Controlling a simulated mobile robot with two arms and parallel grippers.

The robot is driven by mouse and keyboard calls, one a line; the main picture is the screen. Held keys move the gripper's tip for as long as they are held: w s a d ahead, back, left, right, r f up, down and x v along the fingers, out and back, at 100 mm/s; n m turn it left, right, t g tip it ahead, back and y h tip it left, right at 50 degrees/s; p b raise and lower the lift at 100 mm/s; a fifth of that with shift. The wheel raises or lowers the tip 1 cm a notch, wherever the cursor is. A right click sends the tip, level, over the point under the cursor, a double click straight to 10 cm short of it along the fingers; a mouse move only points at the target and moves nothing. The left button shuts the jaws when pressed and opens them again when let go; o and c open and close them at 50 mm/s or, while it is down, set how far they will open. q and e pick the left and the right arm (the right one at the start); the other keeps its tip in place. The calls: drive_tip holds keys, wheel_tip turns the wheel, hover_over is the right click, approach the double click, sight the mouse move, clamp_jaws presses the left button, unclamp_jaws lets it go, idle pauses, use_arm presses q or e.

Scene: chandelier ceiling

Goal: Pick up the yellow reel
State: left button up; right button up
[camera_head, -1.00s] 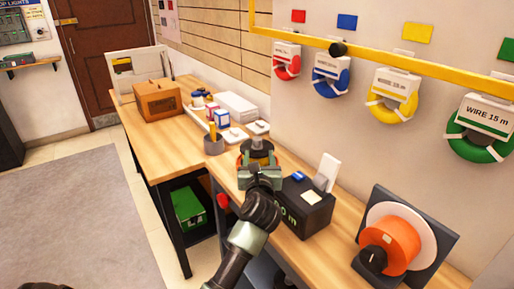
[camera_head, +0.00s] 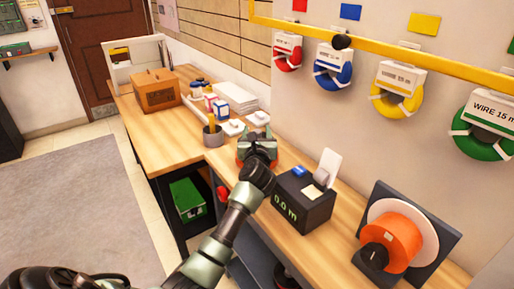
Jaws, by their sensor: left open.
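The yellow reel (camera_head: 397,89) hangs on the wall at the upper right, under a yellow rail. It has a white label on its front. My left gripper (camera_head: 258,136) is open, over the workbench in the middle of the view, well to the left of and below the yellow reel. An orange-red thing sits just behind or under the gripper and is partly hidden by it; I cannot tell if they touch. My right gripper is not in view.
Red (camera_head: 287,52), blue (camera_head: 333,66) and green (camera_head: 487,127) reels hang alongside. On the workbench (camera_head: 334,236) stand a black meter box (camera_head: 303,201), an orange spool on a dark stand (camera_head: 392,243), a pencil cup (camera_head: 213,135) and a wooden box (camera_head: 157,90).

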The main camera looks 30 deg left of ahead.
use_arm(q)
clamp_jaws()
idle(1.4)
